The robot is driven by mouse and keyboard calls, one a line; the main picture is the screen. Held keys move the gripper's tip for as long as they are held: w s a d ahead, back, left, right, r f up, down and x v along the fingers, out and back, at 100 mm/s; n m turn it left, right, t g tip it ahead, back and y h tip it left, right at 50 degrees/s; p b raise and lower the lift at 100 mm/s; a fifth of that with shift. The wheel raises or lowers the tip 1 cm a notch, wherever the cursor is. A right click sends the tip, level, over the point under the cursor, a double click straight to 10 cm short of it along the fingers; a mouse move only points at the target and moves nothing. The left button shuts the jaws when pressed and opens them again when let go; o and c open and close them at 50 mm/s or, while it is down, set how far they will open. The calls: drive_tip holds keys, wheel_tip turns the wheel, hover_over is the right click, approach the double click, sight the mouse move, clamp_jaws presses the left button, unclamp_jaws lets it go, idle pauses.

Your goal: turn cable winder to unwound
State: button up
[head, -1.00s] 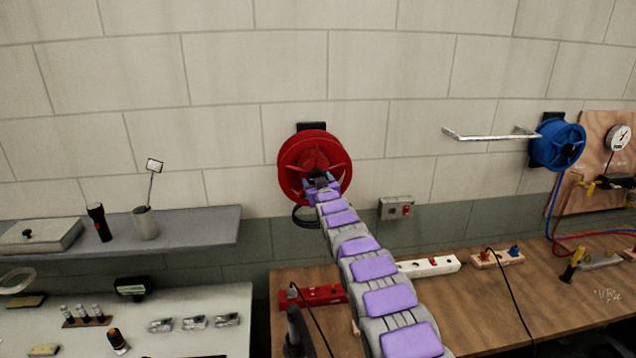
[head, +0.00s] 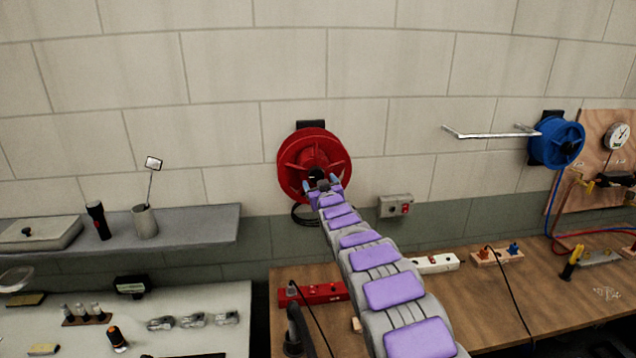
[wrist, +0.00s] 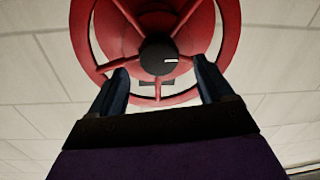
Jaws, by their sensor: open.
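The red cable winder (head: 300,160) is mounted on the block wall, with spokes and a dark round hub. In the wrist view the red winder (wrist: 92,48) fills the top, and its black hub knob (wrist: 158,54) with a small white mark lies between my fingers. My gripper (head: 321,184) is in front of the winder's lower middle. In the wrist view my gripper (wrist: 160,76) has its two dark blue fingers spread wide, with nothing held between them. I cannot tell whether the fingers touch the winder. Dark cable (head: 303,216) hangs in loops under it.
A blue reel (head: 556,142) with a metal bar is on the wall at right. A grey box with a red button (head: 396,206) is right of the winder. A wooden bench (head: 470,305) lies below; a grey shelf (head: 195,232) with a flashlight is at left.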

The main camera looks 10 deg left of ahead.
drive_tip(key=v, duration=1.3)
drive_tip(key=shift+s, duration=0.3)
drive_tip(key=shift+a, duration=0.1)
drive_tip(key=s+d+f+m+g+h+b, duration=0.2)
drive_tip(key=s+d+f+g+h, duration=0.2)
drive_tip(key=s+d, duration=0.55)
drive_tip(key=s+d+f+m+g+h+b, duration=0.3)
drive_tip(key=s+d+f+g, duration=0.1)
drive_tip(key=s+d, duration=0.55)
drive_tip(key=s+d+f+g+b, duration=0.1)
drive_tip(key=s+f+g, duration=0.3)
drive_tip(key=s, duration=1.6)
drive_tip(key=s+d+f+m+g+b, duration=0.1)
drive_tip(key=s+f+g+b, duration=0.2)
drive_tip(key=s, duration=1.6)
wheel_tip(320, 180, down, 2)
drive_tip(key=g, duration=0.3)
drive_tip(key=shift+s+g+y, duration=0.4)
drive_tip(key=shift+f, duration=0.2)
